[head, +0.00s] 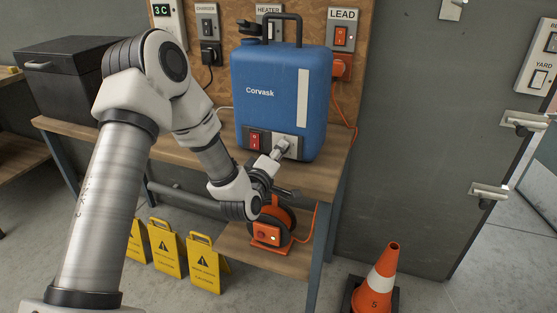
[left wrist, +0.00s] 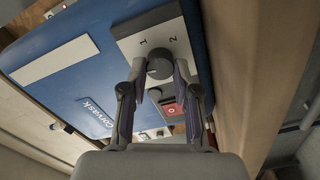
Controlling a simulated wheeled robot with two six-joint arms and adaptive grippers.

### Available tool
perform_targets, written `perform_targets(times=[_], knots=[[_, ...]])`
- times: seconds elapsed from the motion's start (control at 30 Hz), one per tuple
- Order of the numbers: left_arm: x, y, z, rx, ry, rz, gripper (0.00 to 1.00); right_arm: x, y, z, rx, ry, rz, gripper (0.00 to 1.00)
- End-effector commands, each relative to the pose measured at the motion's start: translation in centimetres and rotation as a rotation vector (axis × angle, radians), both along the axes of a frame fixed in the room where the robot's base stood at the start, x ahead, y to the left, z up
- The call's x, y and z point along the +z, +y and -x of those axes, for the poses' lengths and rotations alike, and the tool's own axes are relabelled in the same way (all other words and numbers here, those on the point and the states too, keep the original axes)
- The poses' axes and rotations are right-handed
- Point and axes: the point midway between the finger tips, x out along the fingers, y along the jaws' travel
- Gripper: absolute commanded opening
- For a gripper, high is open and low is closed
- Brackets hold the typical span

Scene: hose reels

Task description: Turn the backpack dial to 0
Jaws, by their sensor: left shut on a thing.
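The blue backpack tank (head: 278,85) marked "Corvask" stands upright on the wooden bench. Its dark round dial (left wrist: 159,65) sits on a light grey plate (left wrist: 185,43) in the left wrist view, with the marks 1 and 2 readable beside it. The mark 0 is not visible, and I cannot tell where the dial points. My left gripper (left wrist: 160,75) is shut on the dial, one finger on each side. In the head view my left gripper (head: 279,150) reaches the plate at the tank's lower front. My right gripper is not in view.
A red rocker switch (head: 255,139) sits on the tank beside the plate. An orange hose reel (head: 268,234) stands on the lower shelf under my left wrist. Yellow floor signs (head: 203,265) and an orange cone (head: 382,280) stand on the floor. A black box (head: 70,65) is at the bench's left.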

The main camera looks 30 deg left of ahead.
Motion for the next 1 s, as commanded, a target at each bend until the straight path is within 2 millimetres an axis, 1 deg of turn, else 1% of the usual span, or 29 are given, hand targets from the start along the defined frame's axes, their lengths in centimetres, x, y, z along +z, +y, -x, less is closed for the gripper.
perform_targets(times=[0.03,0.3,0.83,0.87,0.9,1.0], knots=[[-0.29,0.0,0.0,0.0,-0.006,0.026,0.0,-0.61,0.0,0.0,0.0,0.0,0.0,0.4],[-0.17,0.02,0.03,0.0,-0.028,0.128,0.0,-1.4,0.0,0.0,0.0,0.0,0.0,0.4],[-0.09,0.03,0.03,0.001,-0.032,0.153,0.0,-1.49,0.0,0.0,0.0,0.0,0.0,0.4],[-0.09,0.03,0.04,0.001,-0.032,0.153,0.4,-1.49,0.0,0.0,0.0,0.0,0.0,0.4],[-0.09,0.03,0.03,0.001,-0.032,0.152,0.55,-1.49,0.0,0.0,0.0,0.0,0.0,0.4],[-0.08,0.03,0.03,0.001,-0.032,0.152,0.55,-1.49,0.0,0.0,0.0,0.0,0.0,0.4]])
